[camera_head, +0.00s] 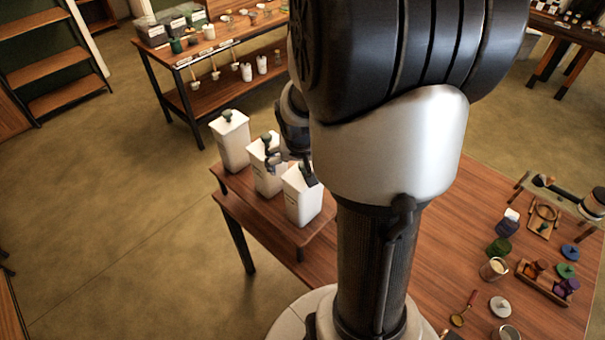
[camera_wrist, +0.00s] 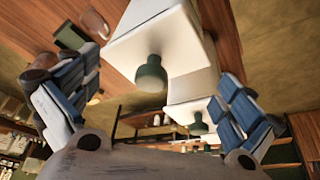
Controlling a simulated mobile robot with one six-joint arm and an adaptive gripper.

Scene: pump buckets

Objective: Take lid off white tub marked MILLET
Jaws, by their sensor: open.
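Three white tubs stand in a row on a wooden riser: a far one (camera_head: 232,142), a middle one (camera_head: 268,178) and a near one (camera_head: 303,203). Their lids carry dark green knobs; the far knob (camera_head: 227,116) and middle knob (camera_head: 267,139) show clearly. Writing on the tubs is too small to read, so I cannot tell which is MILLET. My gripper (camera_head: 290,167) is at lid height by the middle and near tubs. In the wrist view its fingers (camera_wrist: 160,72) are spread wide, with one green knob (camera_wrist: 150,74) between them, apparently untouched. A second knob (camera_wrist: 198,125) shows beyond.
The riser (camera_head: 240,192) sits at the left end of a wooden table (camera_head: 440,245). Jars, lids and a small tray (camera_head: 543,284) lie at the table's right. Another table (camera_head: 215,90) with containers stands behind. My arm hides the table's middle.

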